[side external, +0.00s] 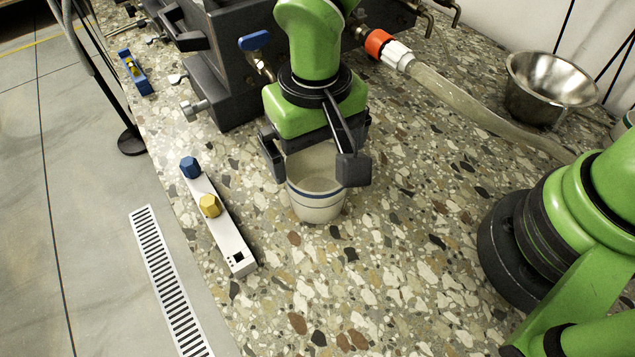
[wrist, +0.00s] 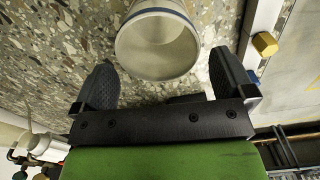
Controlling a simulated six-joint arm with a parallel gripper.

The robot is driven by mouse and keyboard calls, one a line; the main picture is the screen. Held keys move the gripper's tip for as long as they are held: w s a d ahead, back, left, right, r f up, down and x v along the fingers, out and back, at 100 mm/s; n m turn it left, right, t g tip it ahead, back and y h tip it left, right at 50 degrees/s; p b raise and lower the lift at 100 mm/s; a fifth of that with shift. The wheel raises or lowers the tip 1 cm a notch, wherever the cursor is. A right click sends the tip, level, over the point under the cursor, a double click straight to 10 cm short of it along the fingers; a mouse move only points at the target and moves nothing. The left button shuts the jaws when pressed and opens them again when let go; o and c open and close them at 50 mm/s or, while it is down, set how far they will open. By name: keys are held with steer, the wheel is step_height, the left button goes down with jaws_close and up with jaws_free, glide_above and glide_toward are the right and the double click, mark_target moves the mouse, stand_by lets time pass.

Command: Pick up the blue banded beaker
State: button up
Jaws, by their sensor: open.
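The blue banded beaker (side external: 319,196) is a pale cup with a blue band below its rim. It stands upright on the speckled stone top in the side view. My gripper (side external: 316,172) is open, with one finger on the left and one on the right of the beaker's upper part. In the wrist view the beaker (wrist: 157,42) shows its open mouth, and it looks empty. There my open fingers (wrist: 165,85) point toward it from either side, with the beaker's rim between and just beyond them. I cannot tell whether either finger touches it.
A white bar with blue and yellow knobs (side external: 225,232) lies left of the beaker. A dark tank (side external: 245,70) with a blue-handled valve stands behind. A hose (side external: 465,110) runs right from an orange coupling. A steel bowl (side external: 545,88) sits at the back right. The front stone top is clear.

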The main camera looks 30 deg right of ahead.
glide_above(317, 176)
steer(key=s+a, duration=0.2)
steer(key=s, duration=0.1)
step_height(317, 176, down, 6)
steer(key=shift+s, duration=0.1)
steer(key=shift+c, duration=0.2)
steer(key=c, duration=0.6)
